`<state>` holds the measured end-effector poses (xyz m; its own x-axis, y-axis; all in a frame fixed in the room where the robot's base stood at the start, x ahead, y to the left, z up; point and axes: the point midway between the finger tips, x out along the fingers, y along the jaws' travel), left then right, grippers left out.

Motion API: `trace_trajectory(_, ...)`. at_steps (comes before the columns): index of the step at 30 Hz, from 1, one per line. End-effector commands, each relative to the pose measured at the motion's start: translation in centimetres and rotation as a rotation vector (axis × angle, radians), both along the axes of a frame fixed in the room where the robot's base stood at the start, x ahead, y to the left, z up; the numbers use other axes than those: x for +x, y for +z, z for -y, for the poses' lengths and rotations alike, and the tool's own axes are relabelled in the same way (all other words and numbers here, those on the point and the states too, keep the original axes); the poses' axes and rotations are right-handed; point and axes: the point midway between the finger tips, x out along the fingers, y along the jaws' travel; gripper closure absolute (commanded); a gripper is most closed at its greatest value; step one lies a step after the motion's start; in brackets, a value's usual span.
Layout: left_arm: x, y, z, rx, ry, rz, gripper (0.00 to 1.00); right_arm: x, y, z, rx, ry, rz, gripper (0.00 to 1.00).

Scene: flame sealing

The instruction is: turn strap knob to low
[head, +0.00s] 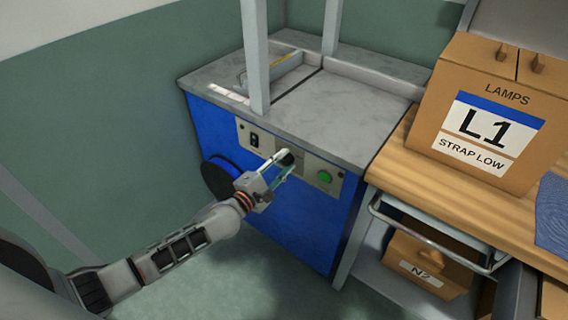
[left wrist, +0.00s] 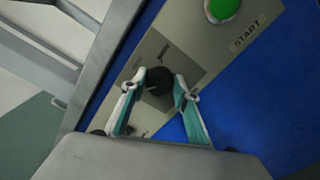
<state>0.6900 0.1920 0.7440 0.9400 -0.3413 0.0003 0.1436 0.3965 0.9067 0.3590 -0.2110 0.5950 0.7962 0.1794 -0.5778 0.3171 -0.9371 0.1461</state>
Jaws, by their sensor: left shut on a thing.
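The strap knob (head: 287,157) is a small black round knob on the grey control panel (head: 250,135) of the blue strapping machine. In the left wrist view the knob (left wrist: 159,81) sits on a darker plate whose small markings are too blurred to read. My left gripper (head: 278,163) reaches the panel from the left, and its fingertips (left wrist: 160,87) are shut on the knob from both sides. Which setting the knob points to cannot be made out. My right gripper is not in view.
A green START button (head: 325,176) is right of the knob. A grey frame post (head: 256,60) rises above the panel. A cardboard box (head: 480,115) marked L1, STRAP LOW stands on the wooden table at right. A box (head: 425,270) marked N2 is below.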

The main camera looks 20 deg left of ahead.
Motion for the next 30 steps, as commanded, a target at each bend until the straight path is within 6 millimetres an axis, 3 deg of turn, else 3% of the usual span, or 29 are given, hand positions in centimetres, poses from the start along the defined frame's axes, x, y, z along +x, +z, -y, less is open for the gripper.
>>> trace_trajectory(23,0.04,0.09,-0.06,-0.100,0.001,-0.036,0.92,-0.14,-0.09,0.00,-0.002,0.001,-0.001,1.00)
trace_trajectory(24,0.04,0.09,-0.06,-0.100,0.002,-0.035,0.65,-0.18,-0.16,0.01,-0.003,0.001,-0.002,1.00)
trace_trajectory(25,0.04,0.09,-0.06,-0.101,0.002,-0.035,0.57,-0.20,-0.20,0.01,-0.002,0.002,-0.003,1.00)
trace_trajectory(26,0.04,0.08,-0.06,-0.100,0.001,-0.036,0.53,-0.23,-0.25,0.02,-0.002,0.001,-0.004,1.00)
trace_trajectory(30,0.02,0.07,-0.04,-0.099,0.000,-0.035,0.53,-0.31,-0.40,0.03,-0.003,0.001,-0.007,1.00)
